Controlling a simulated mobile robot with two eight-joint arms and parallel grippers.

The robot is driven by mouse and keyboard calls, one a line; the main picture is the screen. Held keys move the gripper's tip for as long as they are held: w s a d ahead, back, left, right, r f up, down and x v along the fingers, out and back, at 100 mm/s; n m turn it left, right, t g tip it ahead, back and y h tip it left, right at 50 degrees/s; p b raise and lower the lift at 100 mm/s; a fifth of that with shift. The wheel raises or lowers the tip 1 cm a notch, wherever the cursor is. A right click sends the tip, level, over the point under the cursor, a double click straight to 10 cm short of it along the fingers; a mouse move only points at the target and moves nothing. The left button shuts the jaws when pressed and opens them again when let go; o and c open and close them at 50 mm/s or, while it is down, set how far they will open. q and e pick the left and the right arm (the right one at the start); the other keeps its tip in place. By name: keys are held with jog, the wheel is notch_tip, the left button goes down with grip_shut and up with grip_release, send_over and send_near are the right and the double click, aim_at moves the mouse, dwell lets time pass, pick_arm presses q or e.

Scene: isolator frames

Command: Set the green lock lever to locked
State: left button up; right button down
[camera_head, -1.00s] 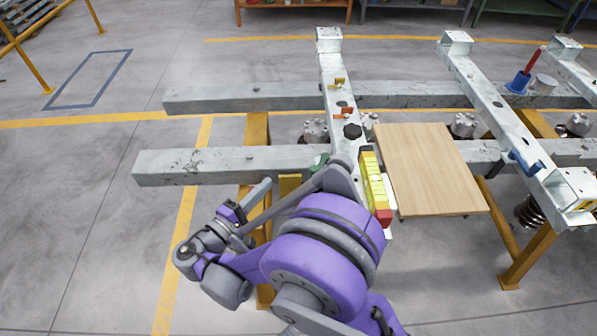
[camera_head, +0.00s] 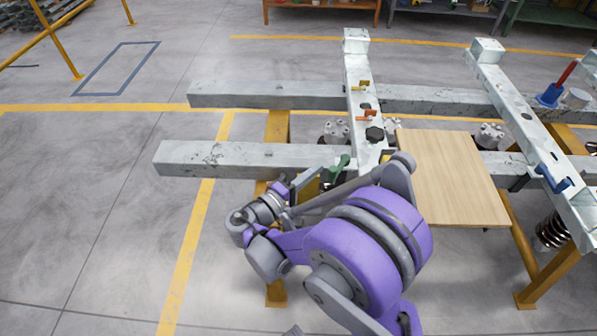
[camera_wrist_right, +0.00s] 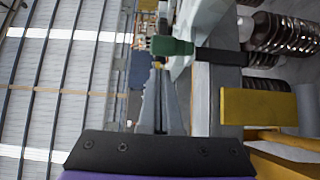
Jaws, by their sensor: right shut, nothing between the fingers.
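The green lock lever (camera_head: 339,167) sits on the left side of the near-to-far grey beam, by the crossbeam. Its lower part is partly hidden by my right arm. In the right wrist view the green lever (camera_wrist_right: 172,46) lies beyond the fingertips, with a dark shaft running right from it. My right gripper (camera_head: 312,173) is shut and empty, just left of the lever and pointing at it. In the wrist view its fingers (camera_wrist_right: 162,90) point up the picture. Whether they touch the lever cannot be told. My left gripper is not in view.
A black knob (camera_head: 375,134), an orange lever (camera_head: 367,116) and a yellow lever (camera_head: 361,86) stand on the same beam (camera_head: 357,68). A wooden board (camera_head: 450,175) lies to the right. A blue handle (camera_head: 553,179) is farther right.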

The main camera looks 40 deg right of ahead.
jog(key=shift+s+d, duration=0.2)
jog(key=shift+s, duration=0.25)
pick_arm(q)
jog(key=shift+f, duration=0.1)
pick_arm(e)
jog(key=shift+s+t, duration=0.15)
jog(key=shift+t, duration=0.15)
jog(key=shift+s+n+t, duration=0.3)
jog(key=shift+n, duration=0.1)
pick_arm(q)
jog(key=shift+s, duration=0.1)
pick_arm(e)
jog(key=shift+s+d+t, duration=0.1)
jog(key=shift+s+t, duration=0.05)
jog(key=shift+t, duration=0.15)
